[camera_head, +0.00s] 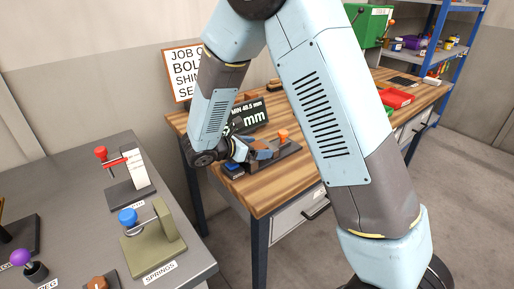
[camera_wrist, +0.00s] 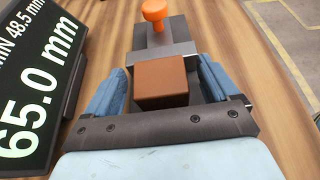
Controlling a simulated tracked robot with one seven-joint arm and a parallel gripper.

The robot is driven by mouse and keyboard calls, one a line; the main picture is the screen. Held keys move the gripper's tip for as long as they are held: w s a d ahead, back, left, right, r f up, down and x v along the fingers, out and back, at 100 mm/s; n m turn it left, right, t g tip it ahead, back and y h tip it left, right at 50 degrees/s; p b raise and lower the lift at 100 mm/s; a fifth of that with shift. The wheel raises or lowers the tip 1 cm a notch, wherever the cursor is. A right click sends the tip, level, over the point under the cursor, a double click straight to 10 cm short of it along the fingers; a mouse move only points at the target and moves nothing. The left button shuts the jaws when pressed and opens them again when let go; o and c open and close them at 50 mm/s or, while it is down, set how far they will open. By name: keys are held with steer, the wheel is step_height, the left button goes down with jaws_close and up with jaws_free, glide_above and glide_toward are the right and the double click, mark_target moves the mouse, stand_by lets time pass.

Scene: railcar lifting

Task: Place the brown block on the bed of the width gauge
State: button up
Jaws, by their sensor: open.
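The brown block (camera_wrist: 162,84) sits between the two blue fingers of my gripper (camera_wrist: 162,78) in the wrist view. The fingers are open, with a gap showing on the block's right; on the left the gap is hard to judge. The block appears to rest on the grey bed of the width gauge (camera_wrist: 165,52), short of a grey jaw, though its underside is hidden. The gauge's orange knob (camera_wrist: 154,10) stands at the far end. In the head view my gripper (camera_head: 258,153) is low over the wooden bench at the gauge, and the orange knob (camera_head: 283,134) shows beyond it.
A dark display (camera_wrist: 35,75) reading "65.0 mm" and "MIN 48.5 mm" stands close on the left in the wrist view. The wooden bench (camera_head: 278,188) also carries red bins (camera_head: 396,98) farther back. A grey table (camera_head: 75,205) with several fixtures stands at left.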

steer(key=shift+r, duration=0.15)
steer(key=v, duration=1.2)
steer(key=shift+s, duration=0.1)
steer(key=s+d+r+m+g+y, duration=0.25)
steer(key=d+r+m, duration=0.3)
steer(key=d, duration=0.45)
steer(key=s+d+r+m+g+y, duration=0.2)
steer(key=s+d+r+m+g, duration=0.25)
steer(key=d, duration=0.45)
steer(key=s+d+r+m+t+y, duration=0.2)
steer(key=s+d+r+m+y, duration=0.1)
steer(key=s+m, duration=0.3)
steer(key=s+d+r+m+t+y, duration=0.3)
steer(key=s+d+m, duration=0.3)
steer(key=m, duration=0.2)
steer(key=shift+s+d+r+m+y, duration=0.2)
steer(key=shift+r+m+y, duration=0.2)
steer(key=shift+r, duration=0.2)
